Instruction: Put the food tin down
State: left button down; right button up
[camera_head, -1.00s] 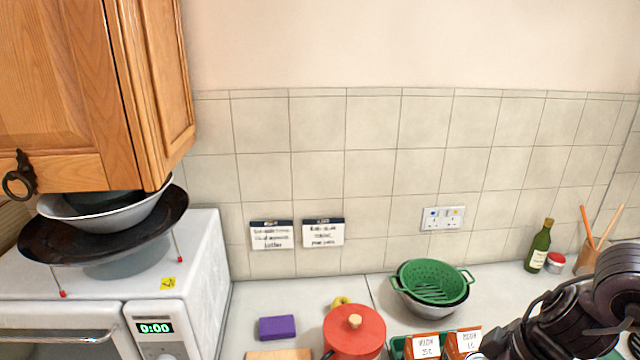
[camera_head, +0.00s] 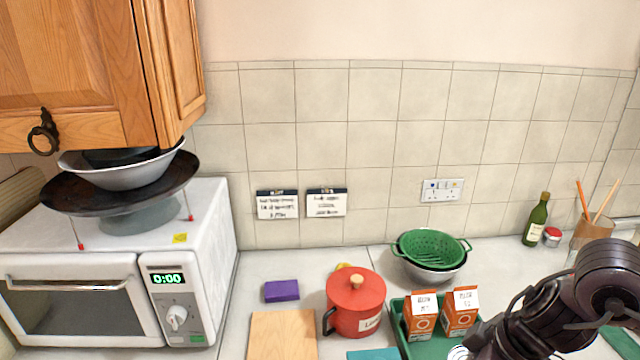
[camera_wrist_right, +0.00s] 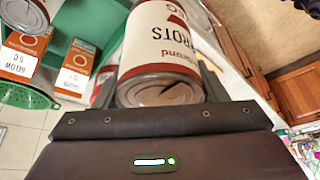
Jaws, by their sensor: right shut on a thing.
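The food tin (camera_wrist_right: 160,45), with a cream label reading "carrots" and a dark red band, fills the upper middle of the right wrist view. My right gripper (camera_wrist_right: 158,88) is shut on it, with a finger at each side. In the head view my right arm comes in at the lower right, and its gripper and the held tin cannot be made out clearly. I cannot tell whether the tin touches a surface. My left gripper is not in view.
A green tray (camera_head: 398,322) holds orange cartons (camera_head: 421,316). Another tin (camera_wrist_right: 24,14) shows in the right wrist view. Bare counter lies before the bottle (camera_head: 537,222).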

jog(key=shift+n, duration=0.3)
jog(key=b+x, duration=0.2)
jog(key=s+b+x, duration=0.1)
jog(key=b+x, duration=0.1)
jog(key=x, duration=0.1)
jog(key=b+x, duration=0.2)
jog(key=shift+s+a+f, duration=0.15)
jog(key=shift+a+f, duration=0.15)
jog(key=shift+f, duration=0.1)
jog(key=w+m+h, duration=0.1)
jog(key=m, duration=0.2)
jog(key=w+m+t+h, duration=0.1)
jog(key=m, duration=0.3)
jog(key=w+m+h, duration=0.1)
jog(key=w+m, duration=0.1)
jog(key=m, duration=0.1)
jog(key=shift+a+f+m+t+h, duration=0.15)
jog(key=shift+f+m+t+h, duration=0.05)
jog(key=shift+m+t+h, duration=0.2)
